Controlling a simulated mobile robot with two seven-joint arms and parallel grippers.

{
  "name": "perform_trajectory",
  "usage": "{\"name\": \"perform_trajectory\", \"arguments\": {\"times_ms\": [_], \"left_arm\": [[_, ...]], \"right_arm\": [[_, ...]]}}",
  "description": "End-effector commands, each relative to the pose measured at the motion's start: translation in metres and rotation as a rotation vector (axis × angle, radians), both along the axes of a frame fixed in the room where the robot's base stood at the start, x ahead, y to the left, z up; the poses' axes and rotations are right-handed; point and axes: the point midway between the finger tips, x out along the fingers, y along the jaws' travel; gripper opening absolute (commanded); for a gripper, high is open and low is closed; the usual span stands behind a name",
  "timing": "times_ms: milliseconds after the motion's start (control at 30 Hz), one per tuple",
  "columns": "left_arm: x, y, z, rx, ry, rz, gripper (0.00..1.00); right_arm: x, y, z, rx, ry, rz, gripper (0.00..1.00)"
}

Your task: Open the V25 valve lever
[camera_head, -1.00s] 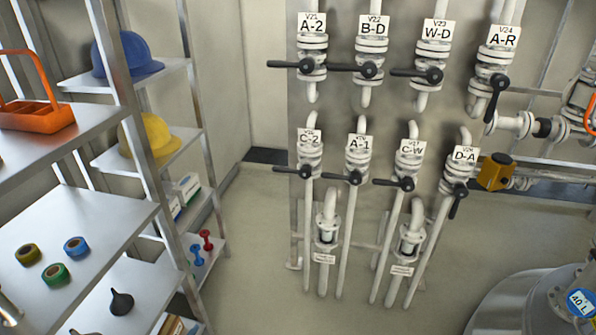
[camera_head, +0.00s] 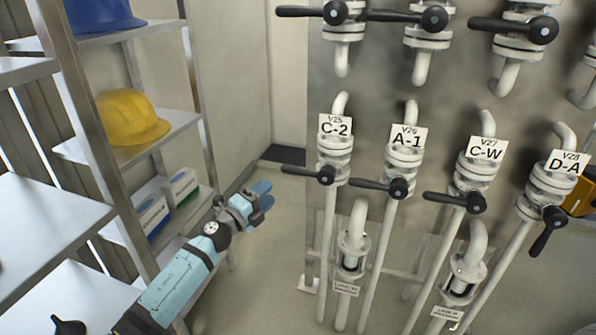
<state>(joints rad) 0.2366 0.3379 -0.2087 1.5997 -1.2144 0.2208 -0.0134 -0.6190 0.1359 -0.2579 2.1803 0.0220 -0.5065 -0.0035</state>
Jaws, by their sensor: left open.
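The V25 valve lever (camera_head: 307,173) is a black handle on the white C-2 valve, at the left end of the lower valve row. It points left, across its upright pipe. The label plate "V25 C-2" (camera_head: 335,126) sits just above it. My left gripper (camera_head: 263,194) is in the lower middle of the head view, to the left of and slightly below the lever's free end. It is open, empty and apart from the lever. My right gripper is not in view.
The V26 lever (camera_head: 374,186) and V27 lever (camera_head: 451,198) also point left; the V28 lever (camera_head: 546,233) points down. An upper row of valves hangs above. Metal shelves with a yellow helmet (camera_head: 131,118) and boxes (camera_head: 179,187) stand close on the left, beside my left arm.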

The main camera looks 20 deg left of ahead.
Motion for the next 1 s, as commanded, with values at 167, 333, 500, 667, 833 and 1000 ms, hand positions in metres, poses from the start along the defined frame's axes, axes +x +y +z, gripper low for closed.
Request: {"name": "perform_trajectory", "arguments": {"times_ms": [167, 333, 500, 667, 833, 1000], "left_arm": [[0.036, -0.017, 0.008, -0.003, -0.003, 0.0, 0.49], [0.067, -0.031, 0.013, -0.004, -0.001, 0.0, 0.49], [0.09, -0.042, 0.018, -0.004, -0.001, 0.0, 0.49], [0.1, -0.047, 0.02, -0.002, 0.0, 0.001, 0.49], [0.102, -0.048, 0.021, -0.002, 0.001, 0.001, 0.49], [0.102, -0.048, 0.021, -0.002, 0.0, 0.001, 0.45]], "right_arm": [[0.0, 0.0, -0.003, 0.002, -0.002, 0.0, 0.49], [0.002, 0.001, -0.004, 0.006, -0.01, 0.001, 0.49], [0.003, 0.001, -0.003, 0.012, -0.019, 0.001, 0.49], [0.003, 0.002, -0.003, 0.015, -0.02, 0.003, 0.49], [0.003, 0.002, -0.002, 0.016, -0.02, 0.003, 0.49], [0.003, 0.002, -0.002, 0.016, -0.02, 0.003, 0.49]]}}
